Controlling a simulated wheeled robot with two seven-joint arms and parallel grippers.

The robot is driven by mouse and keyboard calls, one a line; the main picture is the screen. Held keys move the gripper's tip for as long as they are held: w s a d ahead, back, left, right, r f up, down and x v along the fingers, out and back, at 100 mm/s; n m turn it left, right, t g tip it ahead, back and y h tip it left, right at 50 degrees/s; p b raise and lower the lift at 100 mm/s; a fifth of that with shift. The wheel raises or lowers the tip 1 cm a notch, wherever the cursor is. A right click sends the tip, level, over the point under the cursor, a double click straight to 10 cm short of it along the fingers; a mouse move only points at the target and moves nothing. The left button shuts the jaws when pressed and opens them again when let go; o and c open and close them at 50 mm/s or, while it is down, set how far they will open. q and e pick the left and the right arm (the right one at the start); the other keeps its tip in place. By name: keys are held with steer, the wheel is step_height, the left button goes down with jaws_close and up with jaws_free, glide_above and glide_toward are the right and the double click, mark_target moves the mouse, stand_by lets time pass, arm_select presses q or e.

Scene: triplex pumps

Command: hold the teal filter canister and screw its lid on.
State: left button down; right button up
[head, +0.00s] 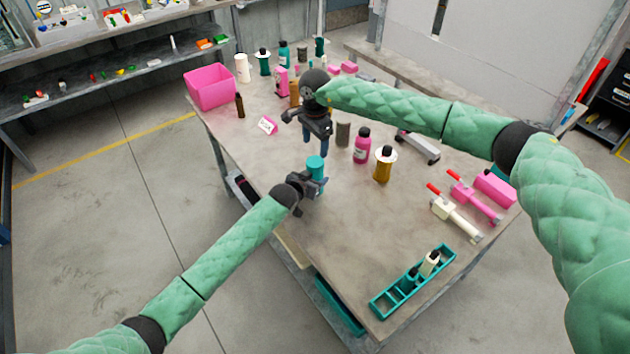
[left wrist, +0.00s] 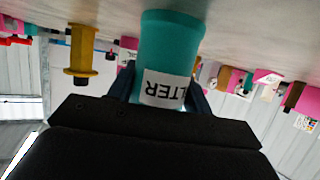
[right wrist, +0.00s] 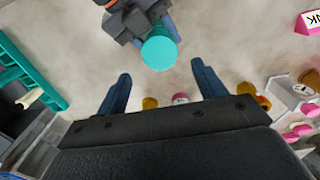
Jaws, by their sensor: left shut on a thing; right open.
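The teal filter canister (head: 316,163) stands upright near the table's left edge. My left gripper (head: 314,182) is shut on it from the side. In the left wrist view, the upside-down canister (left wrist: 170,40) shows a white label between the fingers; its upper end is hidden behind the gripper. In the right wrist view its round teal top (right wrist: 159,53) looks smooth; I cannot tell whether this is the lid. I see no separate lid that I can identify. My right gripper (head: 315,148) is open and empty, just behind and above the canister, not touching it.
A dark grey cylinder (head: 343,134), a pink bottle (head: 361,146) and an amber bottle (head: 383,165) stand right of the grippers. A pink bin (head: 209,87) is at the back left. A teal tray (head: 385,303) lies at the front. The table between tray and canister is clear.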

mark_target(315, 161)
step_height(315, 161, down, 8)
steer(key=shift+r, duration=0.25)
steer(key=c, duration=1)
steer(key=shift+m, duration=1.7)
steer(key=o, duration=1.1)
steer(key=shift+r, duration=0.1)
